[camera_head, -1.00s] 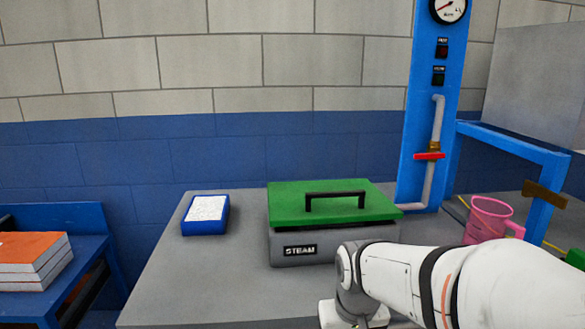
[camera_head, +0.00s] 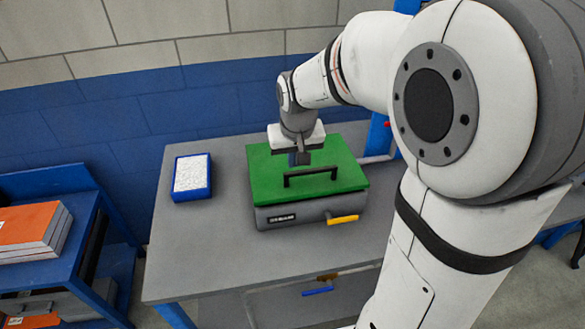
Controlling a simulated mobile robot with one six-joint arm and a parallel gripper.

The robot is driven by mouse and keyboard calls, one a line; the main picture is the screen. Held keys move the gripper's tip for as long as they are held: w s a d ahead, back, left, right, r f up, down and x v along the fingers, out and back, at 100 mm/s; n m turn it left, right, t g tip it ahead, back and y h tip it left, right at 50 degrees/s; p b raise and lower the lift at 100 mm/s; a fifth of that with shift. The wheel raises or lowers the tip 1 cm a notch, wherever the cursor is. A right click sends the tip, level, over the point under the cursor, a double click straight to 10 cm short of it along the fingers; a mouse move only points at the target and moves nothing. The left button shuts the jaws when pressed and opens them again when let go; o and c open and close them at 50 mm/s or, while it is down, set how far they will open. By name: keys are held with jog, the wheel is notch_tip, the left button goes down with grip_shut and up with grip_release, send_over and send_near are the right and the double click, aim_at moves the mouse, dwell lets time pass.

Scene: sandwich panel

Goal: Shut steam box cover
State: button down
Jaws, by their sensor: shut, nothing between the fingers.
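The steam box (camera_head: 275,218) is a grey box on the grey table, with a dark label on its front and a yellow handle (camera_head: 343,219) at its front right. Its green cover (camera_head: 268,180) lies over the top and carries a black bar handle (camera_head: 311,173). The cover looks almost flat; I cannot tell whether a gap remains at its edge. My gripper (camera_head: 301,160) points down over the back part of the cover, behind the bar handle. It is shut and empty. I cannot tell whether it touches the cover.
A blue tray with white contents (camera_head: 191,179) sits on the table left of the box. A blue shelf (camera_head: 85,230) with orange-topped books (camera_head: 30,228) stands at the left. The table (camera_head: 200,250) is clear at its front left. My arm hides the right side.

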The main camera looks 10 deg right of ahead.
jog(key=p, duration=0.2)
send_near(291, 196)
jog(key=x, duration=0.5)
jog(key=shift+w, duration=0.35)
jog(key=shift+f, duration=0.8)
